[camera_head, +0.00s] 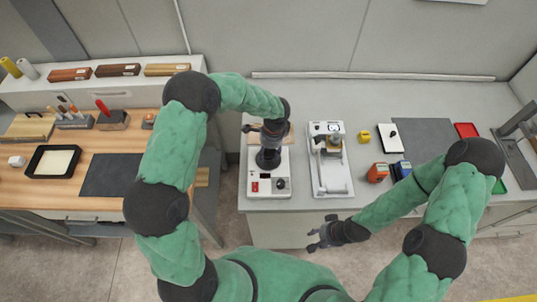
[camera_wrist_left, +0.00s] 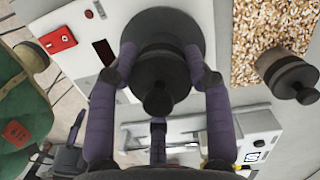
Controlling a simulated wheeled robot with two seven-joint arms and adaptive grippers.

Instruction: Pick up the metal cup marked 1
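A dark grey round metal piece with a knob (camera_wrist_left: 158,98) stands on a white machine (camera_head: 283,184) with a red switch. It also shows in the head view (camera_head: 268,159). No number is legible on it, so I cannot tell whether it is the cup marked 1. My left gripper (camera_head: 268,137) is above it, pointing down. A similar dark knobbed piece (camera_wrist_left: 287,78) stands to the right. My right gripper (camera_head: 322,235) is open and empty in front of the counter.
A second white device (camera_head: 330,180) stands right of the machine. A wooden bench (camera_head: 75,140) is at left.

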